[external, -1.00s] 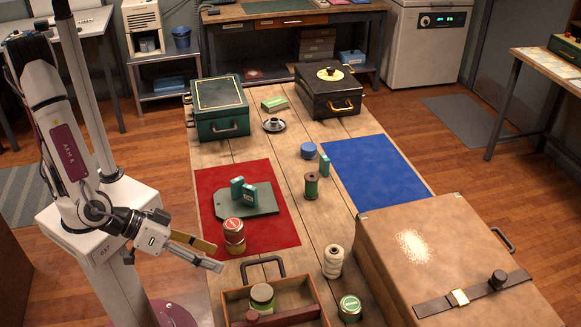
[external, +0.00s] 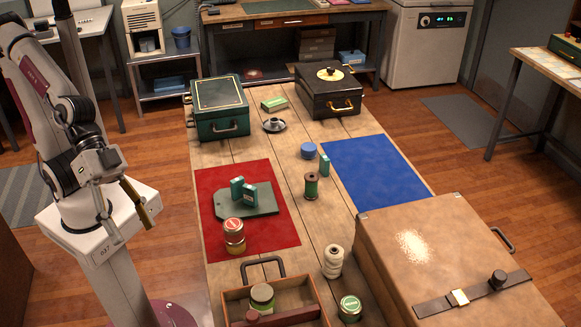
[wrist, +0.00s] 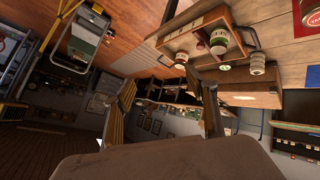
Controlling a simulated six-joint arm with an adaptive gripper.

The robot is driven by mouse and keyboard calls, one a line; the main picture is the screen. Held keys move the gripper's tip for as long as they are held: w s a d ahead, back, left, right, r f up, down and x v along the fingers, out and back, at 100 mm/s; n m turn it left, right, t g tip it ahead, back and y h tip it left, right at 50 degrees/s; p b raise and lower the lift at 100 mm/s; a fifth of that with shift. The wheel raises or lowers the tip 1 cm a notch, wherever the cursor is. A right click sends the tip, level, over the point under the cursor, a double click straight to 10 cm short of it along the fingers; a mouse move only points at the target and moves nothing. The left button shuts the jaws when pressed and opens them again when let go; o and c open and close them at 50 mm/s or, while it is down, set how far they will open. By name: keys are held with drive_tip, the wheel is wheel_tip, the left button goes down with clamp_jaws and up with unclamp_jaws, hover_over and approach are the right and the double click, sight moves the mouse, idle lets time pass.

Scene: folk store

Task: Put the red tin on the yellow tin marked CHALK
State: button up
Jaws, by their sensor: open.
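The red tin (external: 233,227) has a red lid with a pale label. It sits upright on top of a yellow-brown tin (external: 235,246) at the front of the red mat. Any lettering on the yellow tin is too small to read. My gripper (external: 134,231) is open and empty, off the table's left side and clear of both tins. Its two fingers are spread apart in the wrist view (wrist: 169,85). A red lid also shows at the top right of the wrist view (wrist: 308,5).
The red mat (external: 280,222) also bears a dark green board (external: 262,207) with two small teal boxes. A wooden tray (external: 296,287) holding a green jar stands in front. A spool, a white twine roll (external: 333,262), a green tin (external: 350,308) and a large brown case (external: 440,250) are to the right.

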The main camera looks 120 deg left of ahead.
drive_tip(key=s+a+f+m+g+y, duration=0.1)
drive_tip(key=s+a, duration=0.3)
drive_tip(key=s, duration=0.4)
drive_tip(key=s+a+f+m+g+y, duration=0.1)
drive_tip(key=s+a+g+y, duration=0.1)
drive_tip(key=s+a, duration=0.3)
drive_tip(key=s, duration=0.3)
drive_tip(key=shift+s+m, duration=0.4)
